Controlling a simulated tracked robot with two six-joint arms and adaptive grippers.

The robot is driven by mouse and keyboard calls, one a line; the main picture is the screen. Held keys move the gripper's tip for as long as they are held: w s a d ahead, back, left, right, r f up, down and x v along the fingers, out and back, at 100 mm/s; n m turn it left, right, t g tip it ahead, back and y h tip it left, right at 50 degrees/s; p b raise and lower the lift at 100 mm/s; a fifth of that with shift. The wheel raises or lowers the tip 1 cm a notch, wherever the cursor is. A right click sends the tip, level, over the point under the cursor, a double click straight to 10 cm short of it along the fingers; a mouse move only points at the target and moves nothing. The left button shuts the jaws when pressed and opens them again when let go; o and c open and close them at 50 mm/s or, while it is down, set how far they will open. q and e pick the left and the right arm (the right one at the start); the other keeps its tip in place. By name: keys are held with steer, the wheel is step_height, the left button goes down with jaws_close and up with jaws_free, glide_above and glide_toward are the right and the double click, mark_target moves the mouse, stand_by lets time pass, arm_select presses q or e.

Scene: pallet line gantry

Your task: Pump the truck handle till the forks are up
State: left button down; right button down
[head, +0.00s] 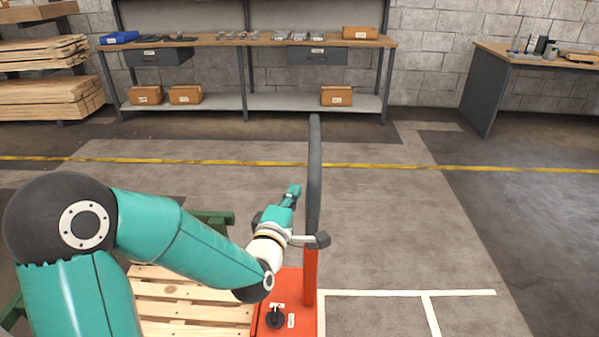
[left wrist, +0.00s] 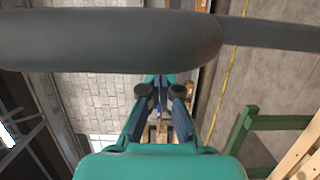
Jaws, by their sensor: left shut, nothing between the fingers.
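The truck handle has a dark grey upper bar (head: 314,180) and an orange lower shaft (head: 310,278), and stands nearly upright in the head view. The orange truck body (head: 292,300) is at the bottom of that view. My left gripper (head: 294,189) is shut and empty, just left of the dark bar, pointing away from me. Whether it touches the bar I cannot tell. In the left wrist view the dark bar (left wrist: 110,40) crosses the top, and the shut fingers (left wrist: 158,80) show below it. The forks are hidden. My right gripper is out of view.
A wooden pallet (head: 190,305) lies left of the truck body, with a green frame (head: 215,218) behind it. A dark knob (head: 275,318) sits on the truck. The floor to the right is clear, with white lines. A workbench (head: 225,40) stands at the back wall.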

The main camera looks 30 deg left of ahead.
arm_select(q)
steer(key=x, duration=0.5)
steer(key=shift+f+p, duration=0.15)
steer(key=shift+p, duration=0.2)
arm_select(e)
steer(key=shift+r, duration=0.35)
